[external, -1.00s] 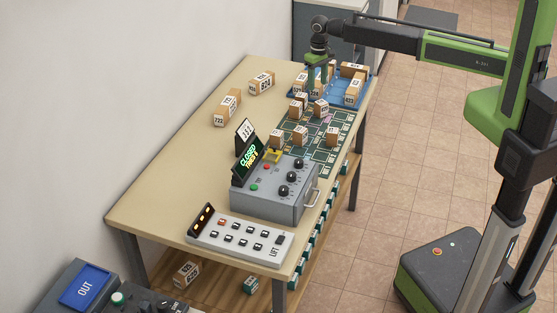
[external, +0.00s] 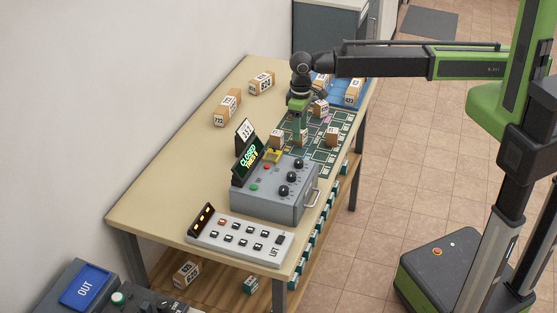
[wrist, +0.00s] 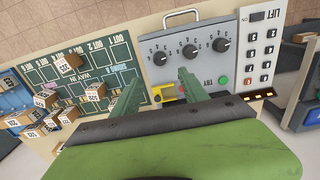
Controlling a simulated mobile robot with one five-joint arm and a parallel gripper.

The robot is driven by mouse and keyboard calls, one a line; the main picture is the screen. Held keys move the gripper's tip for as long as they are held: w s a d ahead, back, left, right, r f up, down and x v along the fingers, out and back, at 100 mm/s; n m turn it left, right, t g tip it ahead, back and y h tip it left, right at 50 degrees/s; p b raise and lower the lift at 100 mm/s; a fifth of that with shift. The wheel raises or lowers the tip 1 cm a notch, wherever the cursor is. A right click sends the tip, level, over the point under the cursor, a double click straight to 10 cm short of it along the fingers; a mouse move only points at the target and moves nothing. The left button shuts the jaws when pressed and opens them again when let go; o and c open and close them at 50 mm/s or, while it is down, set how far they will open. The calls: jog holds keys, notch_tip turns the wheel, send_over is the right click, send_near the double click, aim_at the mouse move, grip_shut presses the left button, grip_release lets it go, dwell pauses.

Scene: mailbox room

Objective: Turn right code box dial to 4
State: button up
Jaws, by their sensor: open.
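The grey code box (external: 262,205) stands on the table with three black dials in a row. In the wrist view the right dial (wrist: 221,44) is nearest the LIFT panel, with the middle dial (wrist: 190,51) and left dial (wrist: 159,59) beside it. Numbers ring each dial, but the settings are too small to read. A green TRY button (wrist: 223,80) is on the same face. My gripper (wrist: 156,88) is open and empty, its two green fingers apart and not visibly touching a dial. In the external view my gripper (external: 299,130) hangs over the green board, beyond the box.
The LIFT panel (external: 240,238) stands beside the box. Several parcels stand on the green sorting board (external: 325,152) and in the blue tray (external: 366,88).

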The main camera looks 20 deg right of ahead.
aim_at(299, 161)
notch_tip(299, 161, down, 13)
jog(key=b, duration=1.1)
grip_shut()
